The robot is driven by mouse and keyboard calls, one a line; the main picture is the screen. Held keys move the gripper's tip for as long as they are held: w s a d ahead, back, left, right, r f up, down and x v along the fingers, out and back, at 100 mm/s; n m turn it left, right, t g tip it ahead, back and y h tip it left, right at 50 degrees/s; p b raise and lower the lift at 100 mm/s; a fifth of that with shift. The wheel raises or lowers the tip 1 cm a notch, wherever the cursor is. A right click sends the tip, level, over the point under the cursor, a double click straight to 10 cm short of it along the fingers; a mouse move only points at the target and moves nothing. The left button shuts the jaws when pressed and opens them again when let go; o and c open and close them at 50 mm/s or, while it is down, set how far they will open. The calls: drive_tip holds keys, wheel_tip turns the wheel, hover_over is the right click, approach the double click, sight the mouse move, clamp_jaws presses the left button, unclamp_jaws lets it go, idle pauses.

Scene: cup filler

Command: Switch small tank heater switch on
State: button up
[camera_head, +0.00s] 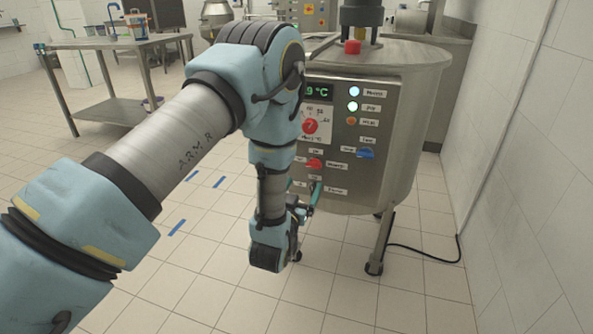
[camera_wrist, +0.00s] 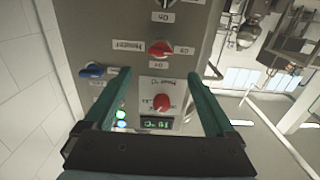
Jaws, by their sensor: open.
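The small steel tank (camera_head: 405,100) carries a control panel. A red switch (camera_head: 313,163), beside a label I cannot read surely but that may say Heater, sits midway down the panel. In the wrist view, upside down, the red switch (camera_wrist: 160,49) shows beyond my fingertips, roughly between their lines, with an On label near it. I cannot surely tell its setting. My gripper (camera_wrist: 160,75) is open and empty, its two teal fingers pointing at the panel. In the head view my gripper (camera_head: 314,195) is at the panel's lower part, partly behind my arm.
A red temperature dial (camera_head: 310,126), a green display (camera_head: 318,91), indicator lights (camera_head: 354,98) and a blue switch (camera_head: 366,153) share the panel. A black switch (camera_wrist: 163,14) also shows in the wrist view. A white wall (camera_head: 525,170) stands right; a table (camera_head: 110,42) stands far left.

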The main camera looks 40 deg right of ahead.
sight(313, 166)
drive_tip(key=x, duration=1)
drive_tip(key=shift+w+d+r, duration=0.1)
drive_tip(key=shift+d, duration=0.05)
drive_tip(key=c, duration=1.4)
